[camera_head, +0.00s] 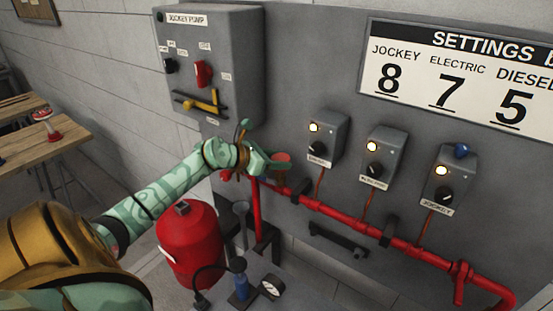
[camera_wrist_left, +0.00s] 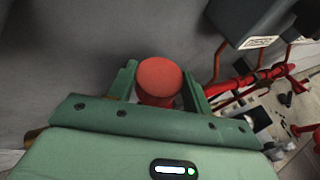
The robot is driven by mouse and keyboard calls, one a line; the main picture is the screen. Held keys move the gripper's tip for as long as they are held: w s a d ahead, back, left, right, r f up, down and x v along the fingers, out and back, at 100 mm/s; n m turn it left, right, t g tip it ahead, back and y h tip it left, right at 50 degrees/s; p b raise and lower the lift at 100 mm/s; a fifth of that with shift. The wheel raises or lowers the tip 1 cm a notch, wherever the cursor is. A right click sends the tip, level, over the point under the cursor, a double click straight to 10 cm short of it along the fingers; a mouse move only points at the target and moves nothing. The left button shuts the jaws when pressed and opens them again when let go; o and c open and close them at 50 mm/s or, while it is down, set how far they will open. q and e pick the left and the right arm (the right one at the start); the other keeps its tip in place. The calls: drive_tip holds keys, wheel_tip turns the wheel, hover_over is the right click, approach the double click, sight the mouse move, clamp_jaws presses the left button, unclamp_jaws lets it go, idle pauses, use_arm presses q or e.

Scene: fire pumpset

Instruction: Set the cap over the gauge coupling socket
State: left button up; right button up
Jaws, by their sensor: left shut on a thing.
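A red round cap (camera_head: 283,157) is between the fingers of my left gripper (camera_head: 276,161), in front of the grey panel and just above the red pipe. In the left wrist view, the red cap (camera_wrist_left: 160,78) shows its flat round face between the two green fingers of the left gripper (camera_wrist_left: 160,88), which is shut on it. The cap is held clear of the pipe in the head view. I cannot make out for certain which fitting is the gauge coupling socket. My right gripper is not in view.
The red pipe (camera_head: 345,216) runs along the panel below three grey control boxes. A jockey pump box (camera_head: 213,62) hangs at upper left. A red tank (camera_head: 189,244), a blue fitting (camera_head: 241,286) and a round gauge (camera_head: 271,287) are below. A wooden table (camera_head: 40,141) stands far left.

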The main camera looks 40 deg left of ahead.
use_arm(q)
drive_tip(key=shift+f+b, duration=0.5)
drive_tip(key=shift+f, duration=0.2)
idle(0.4)
drive_tip(key=o, duration=1.1)
drive_tip(key=v, duration=1.6)
drive_tip(key=shift+s+a+b, duration=0.1)
drive_tip(key=shift+s+b, duration=0.1)
drive_tip(key=shift+b, duration=0.1)
